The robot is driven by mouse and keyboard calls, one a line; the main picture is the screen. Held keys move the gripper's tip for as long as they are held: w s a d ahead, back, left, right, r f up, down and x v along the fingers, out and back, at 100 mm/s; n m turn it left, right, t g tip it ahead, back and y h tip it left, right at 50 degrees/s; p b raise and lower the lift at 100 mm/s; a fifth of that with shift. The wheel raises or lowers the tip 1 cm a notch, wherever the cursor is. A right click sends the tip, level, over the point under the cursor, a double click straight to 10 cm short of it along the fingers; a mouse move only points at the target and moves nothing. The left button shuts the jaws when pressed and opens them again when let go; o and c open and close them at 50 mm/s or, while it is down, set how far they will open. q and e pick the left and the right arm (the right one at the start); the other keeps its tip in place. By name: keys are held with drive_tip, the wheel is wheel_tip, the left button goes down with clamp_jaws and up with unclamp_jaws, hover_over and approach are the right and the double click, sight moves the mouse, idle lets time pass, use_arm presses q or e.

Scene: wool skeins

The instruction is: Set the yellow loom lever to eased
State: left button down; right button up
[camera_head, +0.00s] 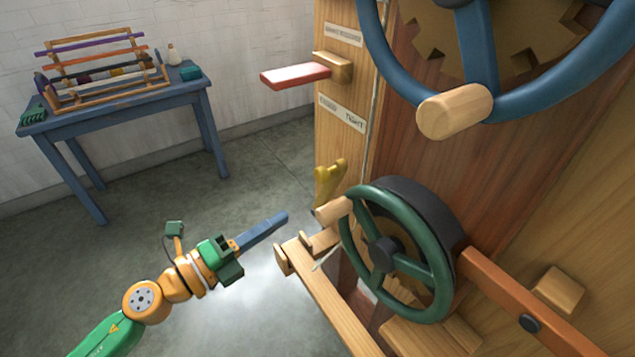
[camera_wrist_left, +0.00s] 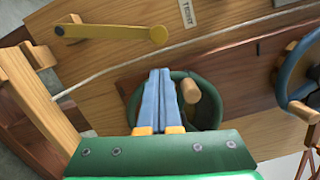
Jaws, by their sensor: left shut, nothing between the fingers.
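The yellow lever (camera_head: 328,182) sticks out from the pale wooden post, below a label plate (camera_head: 341,113) whose right word reads TIGHT. In the left wrist view the lever (camera_wrist_left: 112,33) runs from a wooden block to a rounded end that lies nearest the TIGHT label (camera_wrist_left: 188,14). My left gripper (camera_head: 284,217) is shut and empty, apart from the lever and to its lower left in the head view. Its blue fingers (camera_wrist_left: 161,76) lie together in the wrist view, in front of the green wheel. My right gripper is not in view.
A green handwheel (camera_head: 392,295) with a wooden knob sits right beside the lever. A wooden beam (camera_head: 325,295) lies below. A red lever (camera_head: 295,75) is above, and a large blue wheel (camera_head: 545,98) is at upper right. A blue table (camera_head: 120,112) stands far left; open floor lies between.

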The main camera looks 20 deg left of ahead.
use_arm(q)
drive_tip(key=p+x, duration=0.4)
drive_tip(key=x, duration=0.6)
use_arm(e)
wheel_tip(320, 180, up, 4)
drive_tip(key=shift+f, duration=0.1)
use_arm(q)
drive_tip(key=shift+a, duration=0.1)
